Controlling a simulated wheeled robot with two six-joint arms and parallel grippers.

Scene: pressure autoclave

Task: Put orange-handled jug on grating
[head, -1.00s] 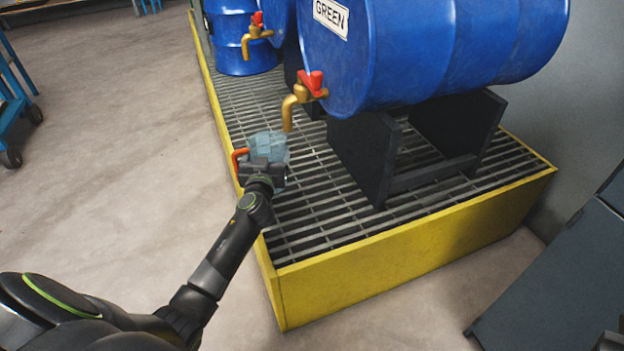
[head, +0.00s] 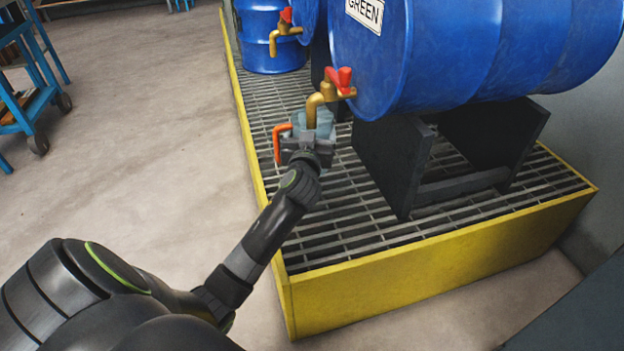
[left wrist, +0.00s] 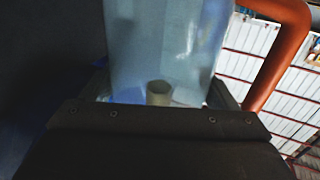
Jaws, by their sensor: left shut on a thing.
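My left gripper (head: 303,157) is shut on the clear bluish jug (head: 325,128) with an orange handle (head: 277,143). The handle sticks out to the left, away from the fingers. The jug is at the brass spout of the near tap (head: 315,109), which partly covers it. I cannot tell whether the jug touches the grating (head: 360,225) or hangs above it. In the left wrist view the jug wall (left wrist: 165,45) fills the middle, with the handle (left wrist: 280,55) at right. The right gripper is not in view.
A blue drum labelled GREEN (head: 450,50) lies on a black stand (head: 392,165). A yellow-sided platform (head: 430,275) frames the grating. Another blue drum (head: 268,40) stands behind, near a second tap (head: 285,32). A blue cart (head: 25,85) stands at far left. Floor at left is clear.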

